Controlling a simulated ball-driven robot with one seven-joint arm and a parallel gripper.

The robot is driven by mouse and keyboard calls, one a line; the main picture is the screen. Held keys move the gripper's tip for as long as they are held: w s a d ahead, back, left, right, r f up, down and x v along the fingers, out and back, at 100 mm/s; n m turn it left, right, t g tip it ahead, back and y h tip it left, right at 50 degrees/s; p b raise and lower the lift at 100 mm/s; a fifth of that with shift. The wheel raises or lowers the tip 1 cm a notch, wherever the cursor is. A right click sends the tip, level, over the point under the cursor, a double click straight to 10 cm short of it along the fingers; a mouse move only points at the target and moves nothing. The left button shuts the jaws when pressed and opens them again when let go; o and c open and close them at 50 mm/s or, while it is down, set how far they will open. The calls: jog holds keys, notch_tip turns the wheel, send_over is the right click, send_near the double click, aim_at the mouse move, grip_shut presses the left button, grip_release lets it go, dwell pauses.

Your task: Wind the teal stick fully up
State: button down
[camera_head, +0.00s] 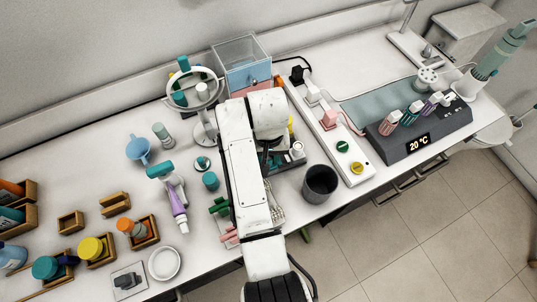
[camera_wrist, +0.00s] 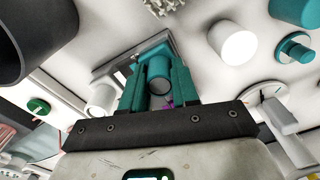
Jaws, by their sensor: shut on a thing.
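The teal stick (camera_wrist: 159,76) is a short teal cylinder with a round grey end, seen in the wrist view between my fingers. My gripper (camera_wrist: 160,84) has two teal fingers, one on each side of the stick, shut on it. A small magenta bit (camera_wrist: 168,104) shows just below the stick. The stick is over a grey tray (camera_wrist: 112,68), which also shows in the head view (camera_head: 292,164). In the head view my white arm hides the gripper and most of the stick. How far the stick is wound cannot be told.
A dark cup (camera_head: 320,184) stands right of the tray at the counter's front edge. A white power strip (camera_head: 327,130) lies behind it. A round mirror (camera_head: 195,90) stands left of my arm.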

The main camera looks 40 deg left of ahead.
jog(key=c, duration=0.8)
grip_release()
notch_tip(320, 180, up, 11)
jog(key=shift+f, duration=0.1)
jog(key=shift+s, duration=0.1)
